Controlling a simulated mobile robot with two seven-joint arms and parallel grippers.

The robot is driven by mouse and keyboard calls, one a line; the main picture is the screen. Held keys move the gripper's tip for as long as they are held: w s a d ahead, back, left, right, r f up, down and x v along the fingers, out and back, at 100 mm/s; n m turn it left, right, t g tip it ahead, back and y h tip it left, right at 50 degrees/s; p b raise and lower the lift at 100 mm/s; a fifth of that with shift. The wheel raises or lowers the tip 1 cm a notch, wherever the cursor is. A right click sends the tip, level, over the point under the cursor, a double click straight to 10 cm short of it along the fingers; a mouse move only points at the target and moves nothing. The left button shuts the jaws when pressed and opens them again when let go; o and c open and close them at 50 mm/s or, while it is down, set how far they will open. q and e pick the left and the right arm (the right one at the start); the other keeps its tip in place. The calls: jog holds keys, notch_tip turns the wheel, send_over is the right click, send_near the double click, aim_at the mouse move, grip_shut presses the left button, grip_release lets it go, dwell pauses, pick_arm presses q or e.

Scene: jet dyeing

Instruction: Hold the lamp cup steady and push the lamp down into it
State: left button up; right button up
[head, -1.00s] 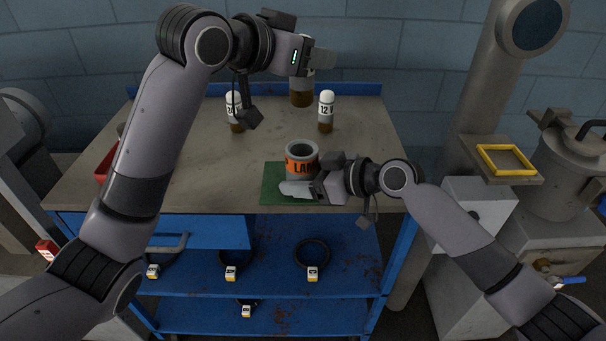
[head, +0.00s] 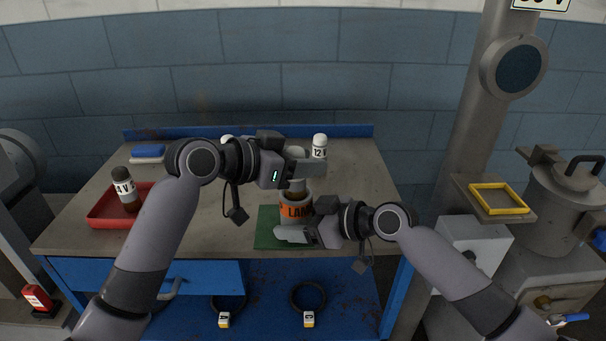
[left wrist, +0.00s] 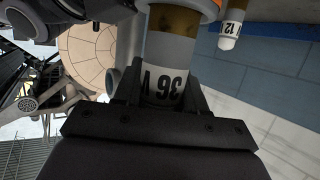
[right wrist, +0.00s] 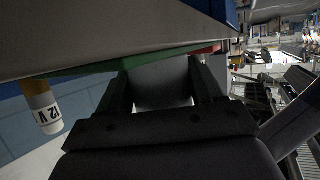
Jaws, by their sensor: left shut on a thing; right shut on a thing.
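The lamp cup (head: 296,212), grey with an orange label, stands on a green mat (head: 265,232) near the table's front edge. My right gripper (head: 293,233) is shut on the cup low at its front; a grey surface (right wrist: 162,85) fills the jaws in the right wrist view. My left gripper (head: 300,168) is shut on the lamp (head: 298,186) directly over the cup. In the left wrist view the lamp's white label reads 36 V (left wrist: 165,85), and its amber part (left wrist: 176,20) is at the cup's mouth. How deep it sits is hidden.
A 12 V lamp (head: 319,147) stands behind the cup. Another white-capped lamp is mostly hidden behind my left arm. A red tray (head: 98,214) holds a dark-capped bottle (head: 124,188) at left, with a blue block (head: 148,151) behind. A yellow frame (head: 499,198) lies at right.

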pick_arm(q)
jog(key=shift+f, duration=1.3)
jog(key=shift+f, duration=0.1)
jog(key=o, duration=1.1)
jog(key=shift+c, duration=0.2)
jog(key=v, duration=1.2)
